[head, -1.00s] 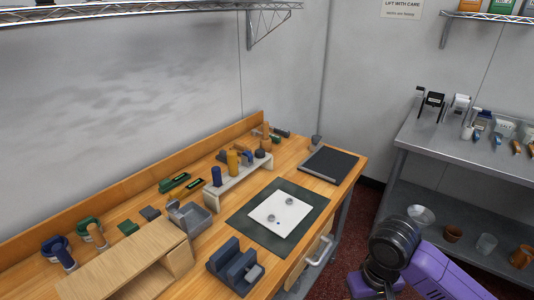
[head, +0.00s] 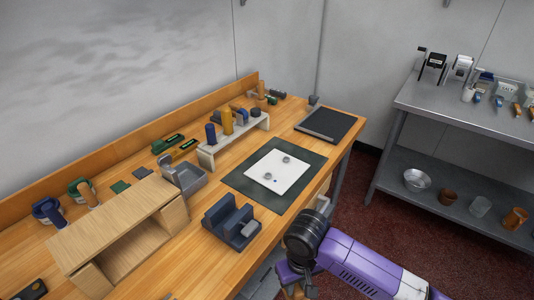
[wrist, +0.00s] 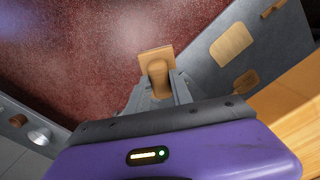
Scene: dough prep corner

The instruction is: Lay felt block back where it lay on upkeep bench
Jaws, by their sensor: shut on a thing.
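My gripper (wrist: 160,92) is shut on a tan block with a rounded grip, which I take to be the felt block (wrist: 157,63). In the wrist view it is held out over the dark red floor, beside the bench front. In the head view my arm's end is low in the picture, in front of the bench, and its fingers are mostly hidden. The upkeep bench (head: 205,262) appears to be the long wooden bench along the wall. I cannot tell which spot on it the block came from.
The bench holds a wooden shelf box (head: 110,228), a blue-grey slotted holder (head: 231,222), a dark mat (head: 238,181) with a white plate (head: 291,180), a rack of tools (head: 207,157) and a black board (head: 330,125). A steel table (head: 470,125) stands at right. Bare wood shows along the front.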

